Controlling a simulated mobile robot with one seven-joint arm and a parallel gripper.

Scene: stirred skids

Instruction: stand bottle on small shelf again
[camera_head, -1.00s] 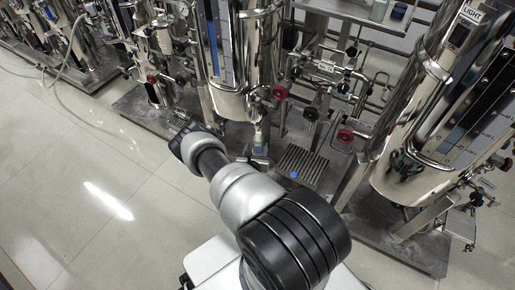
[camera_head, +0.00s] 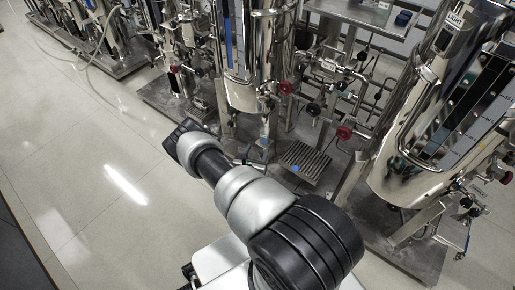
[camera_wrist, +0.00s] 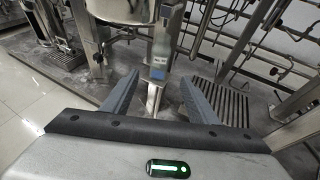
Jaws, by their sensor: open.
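My gripper (camera_wrist: 159,77) is open, with one grey finger on each side of the line to the bottle. I see no contact with it. A slatted metal shelf (camera_wrist: 222,103) lies right of the bottle; it also shows in the head view (camera_head: 305,160), with a blue spot on its front edge. What supports the bottle is unclear.
Steel tanks (camera_head: 248,70) and a larger tank (camera_head: 415,150) stand close on both sides of the slatted shelf. Pipes and red knobs (camera_head: 344,133) are behind it. Tiled floor (camera_head: 90,190) is clear at left.

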